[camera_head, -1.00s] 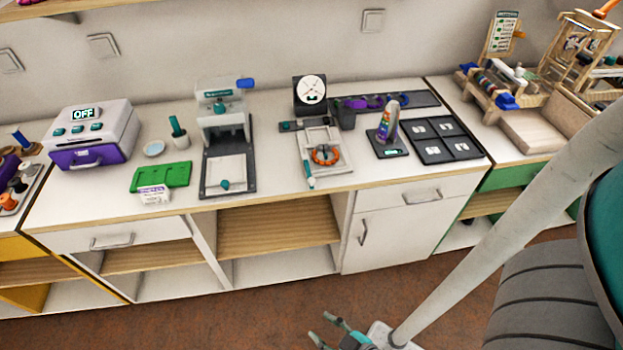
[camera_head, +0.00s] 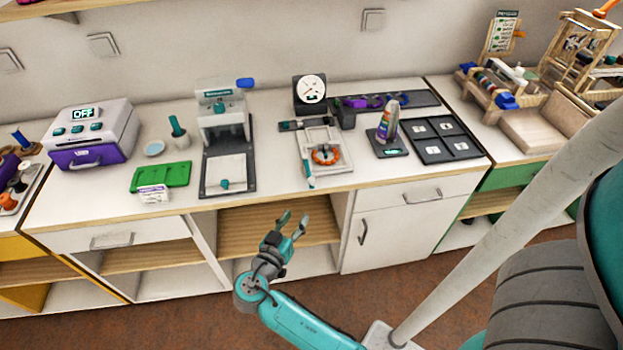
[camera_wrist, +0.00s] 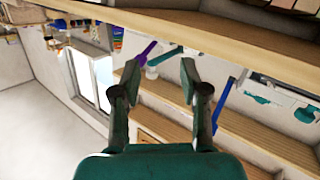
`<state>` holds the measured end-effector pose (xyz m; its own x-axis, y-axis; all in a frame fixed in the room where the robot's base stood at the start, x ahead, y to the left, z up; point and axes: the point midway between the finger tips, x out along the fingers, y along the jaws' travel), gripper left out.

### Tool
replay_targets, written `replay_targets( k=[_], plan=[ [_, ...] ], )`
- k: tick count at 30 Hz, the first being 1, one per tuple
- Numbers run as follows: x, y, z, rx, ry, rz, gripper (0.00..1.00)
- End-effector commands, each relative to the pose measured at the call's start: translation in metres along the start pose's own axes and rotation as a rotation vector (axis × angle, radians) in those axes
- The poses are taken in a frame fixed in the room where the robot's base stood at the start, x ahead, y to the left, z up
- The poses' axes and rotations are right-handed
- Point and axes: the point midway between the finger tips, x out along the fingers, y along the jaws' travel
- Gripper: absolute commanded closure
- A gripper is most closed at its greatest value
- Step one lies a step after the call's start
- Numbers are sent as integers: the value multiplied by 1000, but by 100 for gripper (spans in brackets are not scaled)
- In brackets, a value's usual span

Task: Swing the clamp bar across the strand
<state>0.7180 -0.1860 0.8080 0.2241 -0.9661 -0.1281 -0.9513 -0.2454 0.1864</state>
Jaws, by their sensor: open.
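A pale board (camera_head: 337,136) lies on the counter below the dial gauge. An orange ring-shaped piece (camera_head: 326,156), possibly the strand, lies on it. A slim bar with a teal end (camera_head: 308,172) runs along the board's left side toward the counter's front edge; it looks like the clamp bar and does not cross the orange ring. My gripper (camera_head: 293,220) is open and empty, in front of the counter and below its top, apart from the board. In the wrist view my gripper's (camera_wrist: 160,74) two fingers are spread with nothing between them.
A press-like stand (camera_head: 222,125) is left of the board. A dial gauge (camera_head: 310,93) stands behind it. A spray-like bottle (camera_head: 389,121) on a dark pad and a dark tray (camera_head: 443,139) are to the right. The counter's front edge (camera_head: 270,201) lies above my gripper.

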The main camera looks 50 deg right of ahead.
Motion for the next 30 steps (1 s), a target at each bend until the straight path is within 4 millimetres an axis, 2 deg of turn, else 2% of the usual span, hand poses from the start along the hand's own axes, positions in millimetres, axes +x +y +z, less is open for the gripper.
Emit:
replay_targets(
  k=[1,3,6,9,13,17,24,30],
  plan=[
    [0,-5,-16,46,24,48,56],
    [0,-6,-32,103,54,111,56],
    [-2,-7,-48,162,87,175,56],
    [-4,-7,-56,194,105,209,56],
    [2,-5,-59,204,110,221,56],
    [17,-1,-60,203,109,222,56],
    [58,9,-64,202,108,221,56],
    [85,15,-66,201,108,220,56]
  ],
)
